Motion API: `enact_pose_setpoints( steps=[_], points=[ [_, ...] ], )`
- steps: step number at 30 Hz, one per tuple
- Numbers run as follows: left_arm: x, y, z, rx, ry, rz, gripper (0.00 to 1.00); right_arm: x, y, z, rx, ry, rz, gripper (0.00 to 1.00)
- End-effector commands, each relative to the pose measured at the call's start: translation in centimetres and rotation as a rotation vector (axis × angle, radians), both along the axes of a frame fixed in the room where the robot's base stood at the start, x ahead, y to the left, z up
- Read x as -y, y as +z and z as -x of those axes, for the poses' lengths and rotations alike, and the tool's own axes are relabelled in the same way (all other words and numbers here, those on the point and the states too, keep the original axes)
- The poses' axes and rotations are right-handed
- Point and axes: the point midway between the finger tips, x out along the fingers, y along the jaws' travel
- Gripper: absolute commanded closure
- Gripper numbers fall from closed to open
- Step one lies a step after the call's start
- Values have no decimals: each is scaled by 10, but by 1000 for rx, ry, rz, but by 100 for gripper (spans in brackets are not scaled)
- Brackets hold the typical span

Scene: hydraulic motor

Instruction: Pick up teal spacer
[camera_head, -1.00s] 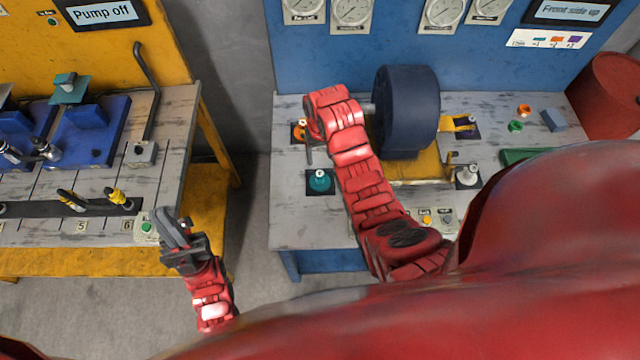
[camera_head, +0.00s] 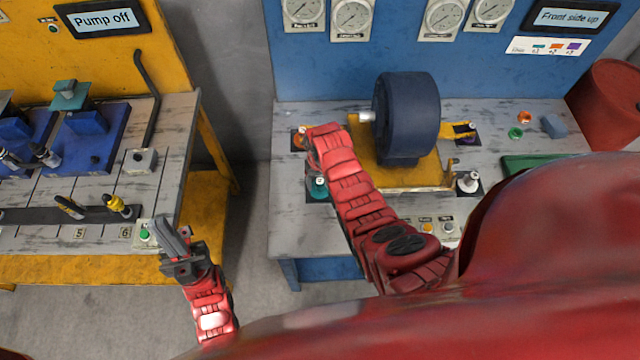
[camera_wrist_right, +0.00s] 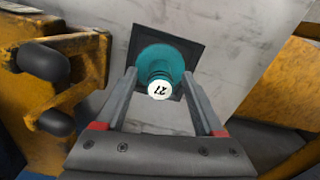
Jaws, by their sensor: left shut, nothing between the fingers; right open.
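The teal spacer (camera_head: 317,193) sits on a dark square pad on the right-hand workbench, partly covered by my right arm in the head view. In the right wrist view the teal spacer (camera_wrist_right: 153,60) is round, with a narrower teal neck and a white top marked with a number. My right gripper (camera_wrist_right: 159,75) is open, its fingers pointing at the spacer on either side of its neck; I cannot tell if they touch it. In the head view its fingers are hidden. My left gripper (camera_head: 172,232) is shut and empty beside the left bench.
A dark motor drum (camera_head: 408,115) on a yellow stand (camera_head: 400,172) stands right of my right arm. An orange piece (camera_head: 299,138) lies behind the spacer and a white-topped post (camera_head: 468,182) stands right.

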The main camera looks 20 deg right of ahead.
Motion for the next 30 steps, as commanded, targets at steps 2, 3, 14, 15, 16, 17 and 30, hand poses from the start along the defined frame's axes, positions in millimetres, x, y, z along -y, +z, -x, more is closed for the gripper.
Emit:
enact_pose_setpoints(
  steps=[2, 3, 14, 15, 16, 17, 30],
  points=[
    [0, 3, 0, 0, 0, 0, 100, 0, -3, -1, 2, 0, 0, 30],
    [0, 3, 0, 0, 0, 0, 100, 0, -5, 0, 1, 0, 0, 30],
    [0, 3, 0, 0, 0, 0, 100, 0, -7, 0, 2, 1, 0, 44],
    [0, 3, 0, 0, 0, 0, 100, 0, -7, 0, 2, 0, 0, 51],
    [0, 3, 0, 0, 0, 0, 100, 0, -7, 0, 2, 1, 0, 56],
    [0, 3, 0, 0, 0, 0, 100, 0, -7, 0, 2, 0, 0, 62],
    [0, 3, 0, 0, 0, 0, 100, 0, -6, -1, 3, 0, 0, 100]
  ],
)
